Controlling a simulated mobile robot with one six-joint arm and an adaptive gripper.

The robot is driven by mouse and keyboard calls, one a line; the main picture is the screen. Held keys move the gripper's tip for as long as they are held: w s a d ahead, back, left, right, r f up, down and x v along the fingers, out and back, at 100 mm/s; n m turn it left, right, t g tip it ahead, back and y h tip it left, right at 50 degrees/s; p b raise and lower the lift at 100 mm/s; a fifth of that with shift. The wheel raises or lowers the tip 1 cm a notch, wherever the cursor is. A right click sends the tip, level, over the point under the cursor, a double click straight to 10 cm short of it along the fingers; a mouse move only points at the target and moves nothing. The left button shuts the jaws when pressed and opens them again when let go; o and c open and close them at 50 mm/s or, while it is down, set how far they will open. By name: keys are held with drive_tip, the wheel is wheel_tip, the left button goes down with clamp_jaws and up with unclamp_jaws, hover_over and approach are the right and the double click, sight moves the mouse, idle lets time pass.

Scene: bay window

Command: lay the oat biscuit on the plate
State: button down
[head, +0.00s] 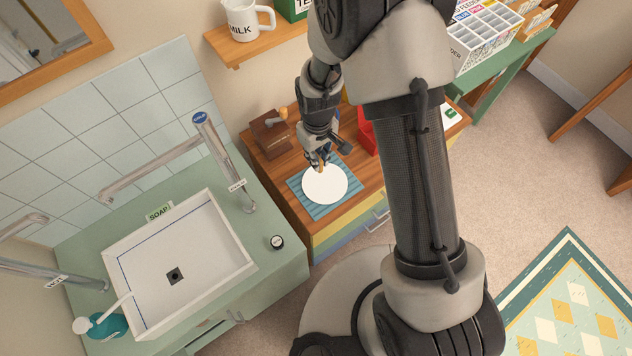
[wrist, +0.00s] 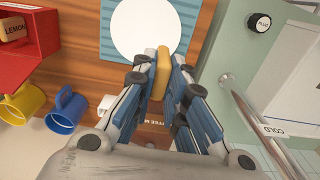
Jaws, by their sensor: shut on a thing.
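My gripper (wrist: 160,75) is shut on the oat biscuit (wrist: 161,74), a tan piece pinched between the fingertips in the wrist view. In the head view my gripper (head: 319,161) is at the back edge of the plate, and the biscuit there is small and mostly covered by the fingers. The plate (head: 325,185) is white, round and bare, on a blue striped mat (head: 302,199) on the wooden cabinet top. The plate also shows in the wrist view (wrist: 147,25), just beyond the biscuit. I cannot tell how high the biscuit is above the plate.
A wooden coffee mill (head: 270,135) stands left of my gripper. A red box (head: 367,132) is to the right. In the wrist view a blue mug (wrist: 66,110) and a yellow mug (wrist: 22,103) are at the left. The sink (head: 180,262) adjoins the cabinet.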

wheel_tip(320, 180, down, 14)
drive_tip(key=b, duration=0.2)
drive_tip(key=shift+b, duration=0.35)
drive_tip(key=shift+r, duration=0.15)
drive_tip(key=c, duration=2.1)
unclamp_jaws()
drive_tip(key=shift+f, duration=0.2)
drive_tip(key=o, duration=0.5)
wheel_tip(320, 180, up, 13)
drive_tip(key=p, duration=0.3)
drive_tip(key=shift+f, duration=0.2)
